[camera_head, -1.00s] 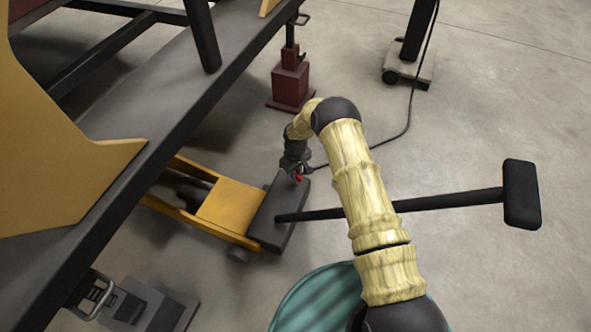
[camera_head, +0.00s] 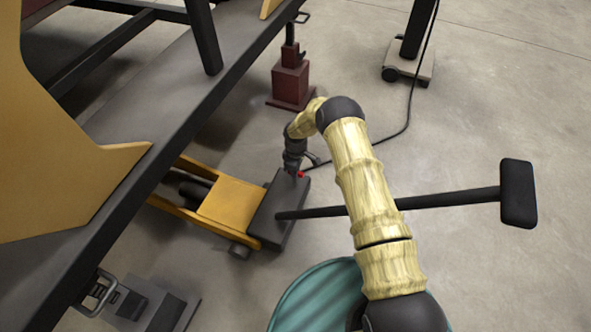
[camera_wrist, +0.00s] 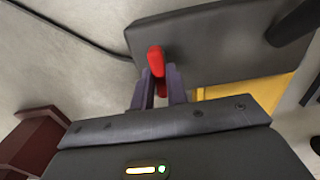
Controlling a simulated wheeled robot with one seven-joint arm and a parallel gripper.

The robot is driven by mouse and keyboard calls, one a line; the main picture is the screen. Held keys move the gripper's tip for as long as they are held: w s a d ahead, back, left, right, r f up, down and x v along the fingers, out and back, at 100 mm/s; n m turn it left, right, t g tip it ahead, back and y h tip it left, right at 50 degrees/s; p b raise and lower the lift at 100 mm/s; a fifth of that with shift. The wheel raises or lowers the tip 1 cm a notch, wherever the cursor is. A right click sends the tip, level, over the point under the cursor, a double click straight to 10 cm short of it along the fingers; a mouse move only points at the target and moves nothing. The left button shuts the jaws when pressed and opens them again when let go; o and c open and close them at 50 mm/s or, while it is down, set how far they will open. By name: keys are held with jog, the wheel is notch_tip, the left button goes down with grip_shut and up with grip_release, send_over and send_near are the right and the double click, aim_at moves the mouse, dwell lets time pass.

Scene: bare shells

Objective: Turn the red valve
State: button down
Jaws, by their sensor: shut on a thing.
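The red valve (camera_head: 300,174) is a small red handle at the upper end of the dark block of the yellow floor jack. In the wrist view the red valve (camera_wrist: 155,60) shows as an upright, rounded lever between my fingers. My gripper (camera_wrist: 160,80) is shut on it, with one finger on each side. In the head view my gripper (camera_head: 296,168) is small and reaches down to the block; its fingers are hard to make out there. The valve's lower part is partly hidden between the fingers.
The yellow jack (camera_head: 232,205) has a long black T-handle (camera_head: 430,200) running right, below my arm. A dark red stand (camera_head: 290,84) is behind. A dark beam (camera_head: 140,115) crosses the left. A teal drum (camera_head: 320,298) stands in front. A black cable lies on the floor.

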jog(key=c, duration=1.4)
grip_release()
notch_tip(320, 180, up, 17)
jog(key=p, duration=0.7)
jog(key=shift+r, duration=0.2)
